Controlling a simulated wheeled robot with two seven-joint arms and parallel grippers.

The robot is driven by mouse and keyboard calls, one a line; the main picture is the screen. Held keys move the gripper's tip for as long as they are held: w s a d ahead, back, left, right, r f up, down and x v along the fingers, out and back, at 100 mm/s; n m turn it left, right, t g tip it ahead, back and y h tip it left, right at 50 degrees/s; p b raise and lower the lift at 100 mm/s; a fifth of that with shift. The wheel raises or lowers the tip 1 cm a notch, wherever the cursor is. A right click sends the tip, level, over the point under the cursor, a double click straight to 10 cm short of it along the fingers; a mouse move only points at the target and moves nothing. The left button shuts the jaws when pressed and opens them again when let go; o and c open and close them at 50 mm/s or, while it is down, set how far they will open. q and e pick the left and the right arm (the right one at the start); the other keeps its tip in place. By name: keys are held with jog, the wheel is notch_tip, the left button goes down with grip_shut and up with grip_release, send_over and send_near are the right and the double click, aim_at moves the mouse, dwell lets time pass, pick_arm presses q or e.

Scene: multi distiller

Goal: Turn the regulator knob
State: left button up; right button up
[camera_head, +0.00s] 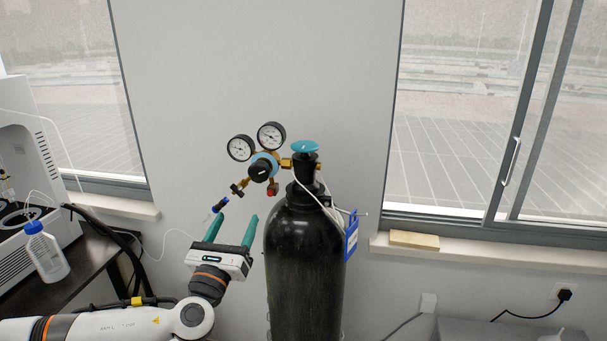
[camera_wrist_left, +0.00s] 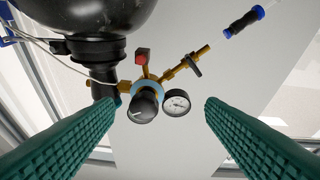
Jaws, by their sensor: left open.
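The regulator on the gas cylinder (camera_head: 305,262) has a black knob (camera_head: 262,169) with a light blue ring behind it. Two round gauges (camera_head: 256,142) sit above the knob, on brass fittings. My left gripper (camera_head: 232,226), with green fingers, is open and empty, below and a little left of the knob, apart from it. In the left wrist view the knob (camera_wrist_left: 143,107) shows between the two fingers, nearer the left one, with one gauge (camera_wrist_left: 176,103) beside it. My right gripper is not in view.
A tube with a blue-ended connector (camera_head: 220,205) hangs near my left fingers. A wash bottle (camera_head: 46,252) and a white machine (camera_head: 30,165) stand at the left.

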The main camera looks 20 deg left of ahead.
aim_at(257, 176)
pick_arm(q)
jog(key=shift+m+t, duration=0.5)
jog(key=shift+m, duration=0.1)
jog(key=w+r+p, duration=0.2)
jog(key=r, duration=0.1)
jog(key=w+r+p, duration=0.1)
jog(key=w+r, duration=0.1)
jog(key=shift+d+r, duration=0.25)
jog(key=shift+d, duration=0.1)
jog(key=x, duration=0.1)
jog(key=p+x, duration=0.1)
jog(key=x, duration=0.1)
jog(key=p+x, duration=0.1)
jog(key=x, duration=0.1)
jog(key=shift+w+d+f, duration=0.1)
jog(key=shift+w+d, duration=0.15)
jog(key=shift+w+a+h, duration=0.15)
jog(key=shift+w+h, duration=0.15)
jog(key=shift+w, duration=0.2)
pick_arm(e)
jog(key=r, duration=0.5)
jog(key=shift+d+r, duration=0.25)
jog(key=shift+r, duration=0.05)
